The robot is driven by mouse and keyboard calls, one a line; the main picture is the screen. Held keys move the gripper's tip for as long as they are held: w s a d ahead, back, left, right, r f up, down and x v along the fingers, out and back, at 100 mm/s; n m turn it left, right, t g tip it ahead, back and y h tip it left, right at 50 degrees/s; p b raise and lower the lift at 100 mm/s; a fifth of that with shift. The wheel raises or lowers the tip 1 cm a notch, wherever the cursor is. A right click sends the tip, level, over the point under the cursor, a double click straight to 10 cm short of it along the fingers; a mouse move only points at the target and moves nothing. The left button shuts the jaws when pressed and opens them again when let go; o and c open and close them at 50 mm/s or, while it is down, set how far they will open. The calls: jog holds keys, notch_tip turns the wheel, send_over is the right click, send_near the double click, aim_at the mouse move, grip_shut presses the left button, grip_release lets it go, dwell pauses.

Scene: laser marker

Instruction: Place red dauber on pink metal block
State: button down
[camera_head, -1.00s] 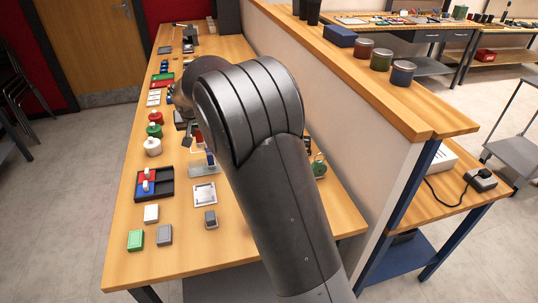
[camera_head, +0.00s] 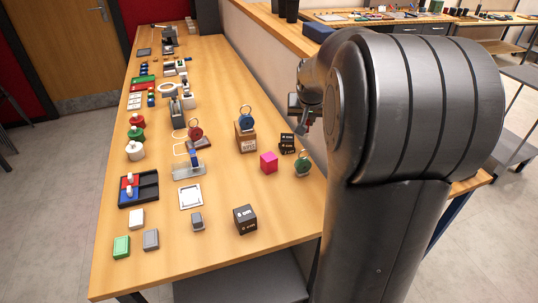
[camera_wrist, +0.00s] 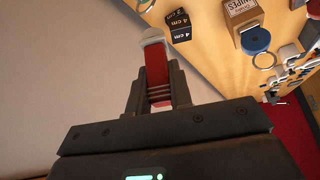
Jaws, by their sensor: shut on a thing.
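My gripper (camera_wrist: 156,88) is shut on the red dauber (camera_wrist: 155,58), a red body with a whitish rounded end. The dauber points away from the palm in the wrist view. In the head view, my gripper (camera_head: 304,118) is at the table's right side, beyond and right of the pink metal block (camera_head: 268,163), and apart from it. A small bit of red shows at the gripper there. The pink block is a bright cube on the table with a bare top. I cannot make it out in the wrist view.
Black blocks (camera_head: 287,143) and a green round item (camera_head: 303,167) stand close to the pink block. A cardboard box (camera_head: 245,140) with a blue ringed item (camera_head: 246,120) is behind it. A black "4 cm" cube (camera_head: 245,219) is in front. The partition wall borders the right side.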

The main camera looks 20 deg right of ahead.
jog(key=shift+w+a+f, duration=1.2)
jog(key=shift+a+f, duration=0.25)
jog(key=shift+f, duration=0.35)
jog(key=shift+w+a+f, duration=1.2)
jog(key=shift+a+f, duration=0.25)
jog(key=shift+f, duration=0.4)
jog(key=shift+w+a+f, duration=1.2)
jog(key=shift+a+f, duration=0.25)
jog(key=shift+f, duration=0.35)
jog(key=shift+f, duration=0.2)
jog(key=c, duration=1.3)
grip_release()
jog(key=shift+r, duration=0.1)
